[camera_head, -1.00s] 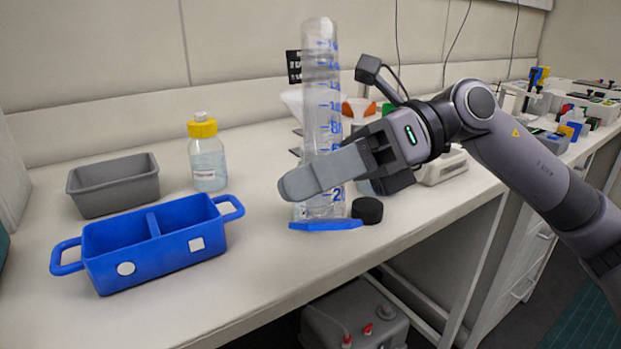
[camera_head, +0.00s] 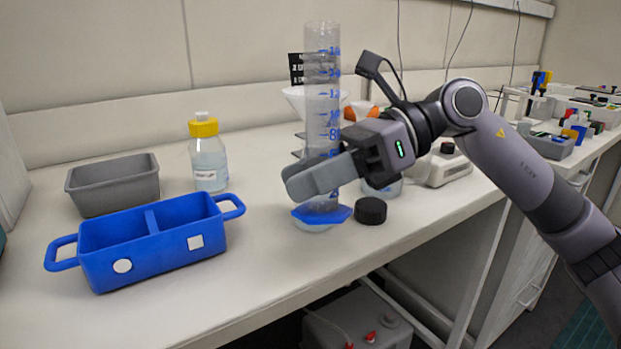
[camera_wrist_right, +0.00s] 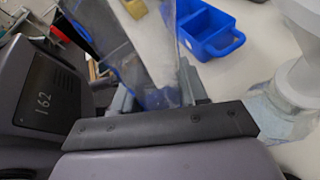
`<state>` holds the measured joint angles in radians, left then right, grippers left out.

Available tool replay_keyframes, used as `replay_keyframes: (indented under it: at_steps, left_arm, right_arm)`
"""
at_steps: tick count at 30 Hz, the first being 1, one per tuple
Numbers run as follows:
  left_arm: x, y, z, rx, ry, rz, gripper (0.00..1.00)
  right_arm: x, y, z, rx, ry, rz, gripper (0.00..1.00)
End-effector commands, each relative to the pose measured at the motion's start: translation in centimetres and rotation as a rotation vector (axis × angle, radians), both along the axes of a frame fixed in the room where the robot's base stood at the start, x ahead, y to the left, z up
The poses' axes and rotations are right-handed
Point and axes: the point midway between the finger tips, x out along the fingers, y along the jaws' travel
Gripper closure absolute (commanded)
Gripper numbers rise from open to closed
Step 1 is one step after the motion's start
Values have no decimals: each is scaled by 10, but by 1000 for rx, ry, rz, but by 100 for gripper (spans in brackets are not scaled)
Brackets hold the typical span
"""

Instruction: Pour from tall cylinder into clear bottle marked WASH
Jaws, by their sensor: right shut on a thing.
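The tall clear cylinder (camera_head: 322,100) has blue graduation marks and a blue six-sided collar near its foot. It stands nearly upright, at or just above the bench; I cannot tell which. My right gripper (camera_head: 318,178) is shut on its lower part. The cylinder (camera_wrist_right: 150,50) also shows between the fingers in the right wrist view. A clear bottle (camera_wrist_right: 275,112) with a white funnel (camera_wrist_right: 300,55) stands at the right there. In the head view the funnel (camera_head: 297,98) is partly behind the cylinder. No WASH lettering is readable. My left gripper is out of view.
A yellow-capped bottle (camera_head: 208,160) with an unreadable label stands left of the cylinder. A grey bin (camera_head: 115,190) and a blue two-part carrier (camera_head: 160,248) are further left. A black cap (camera_head: 370,211) lies just right of the cylinder's foot. The bench front is clear.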

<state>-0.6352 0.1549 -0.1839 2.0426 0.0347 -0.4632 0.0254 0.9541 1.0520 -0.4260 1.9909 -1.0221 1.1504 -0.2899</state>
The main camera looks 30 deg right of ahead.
Motion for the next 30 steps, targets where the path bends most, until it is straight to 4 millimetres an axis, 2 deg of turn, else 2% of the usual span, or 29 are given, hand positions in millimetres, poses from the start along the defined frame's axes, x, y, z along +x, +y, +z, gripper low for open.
replay_keyframes:
  at_steps: [16,30]
  left_arm:
    - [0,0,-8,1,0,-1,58]
    - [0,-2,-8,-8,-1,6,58]
  right_arm:
    - [26,-12,-8,-78,-166,-1,92]
    - [28,-13,-8,-87,-182,0,92]
